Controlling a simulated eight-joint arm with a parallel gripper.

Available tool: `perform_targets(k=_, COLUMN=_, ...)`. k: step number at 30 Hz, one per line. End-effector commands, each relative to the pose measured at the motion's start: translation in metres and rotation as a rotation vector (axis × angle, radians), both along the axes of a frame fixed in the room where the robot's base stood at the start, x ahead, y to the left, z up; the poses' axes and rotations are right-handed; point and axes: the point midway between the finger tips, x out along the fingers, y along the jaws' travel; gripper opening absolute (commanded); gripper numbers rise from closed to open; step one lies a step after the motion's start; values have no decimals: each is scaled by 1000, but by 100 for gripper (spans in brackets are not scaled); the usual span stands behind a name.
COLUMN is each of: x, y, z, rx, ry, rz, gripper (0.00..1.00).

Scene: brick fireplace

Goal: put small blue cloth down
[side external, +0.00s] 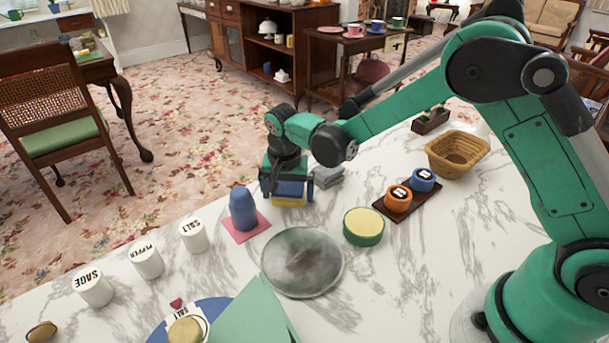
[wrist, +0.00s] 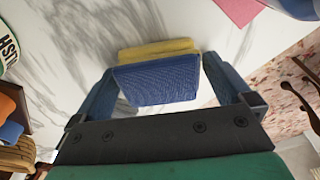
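The small blue cloth (side external: 290,187) is a folded pad between the fingers of my gripper (side external: 289,192). It also shows in the wrist view (wrist: 158,80), spanning the gap with its two sides against the fingertips of my gripper (wrist: 158,66). My gripper is shut on it, pointing down over the marble table's back edge. A yellow folded cloth (side external: 287,201) lies directly below the blue one; in the wrist view its edge (wrist: 156,49) shows beyond it. I cannot tell whether the two cloths touch.
Grey folded cloths (side external: 327,177) lie just right of my gripper. A blue shaker (side external: 243,209) stands on a pink cloth (side external: 260,229) to the left. A grey plate (side external: 302,262) and a green round tin (side external: 363,227) are nearer the front. White canisters (side external: 146,260) stand left.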

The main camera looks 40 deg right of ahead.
Motion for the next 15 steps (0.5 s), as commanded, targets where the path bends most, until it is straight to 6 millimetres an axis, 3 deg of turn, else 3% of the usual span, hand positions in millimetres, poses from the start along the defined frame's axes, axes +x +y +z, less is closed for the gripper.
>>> perform_targets(k=8, x=0, y=0, z=3, rx=0, ry=0, rz=0, gripper=100)
perform_targets(k=15, x=-4, y=3, z=37, rx=0, ry=0, rz=0, gripper=100)
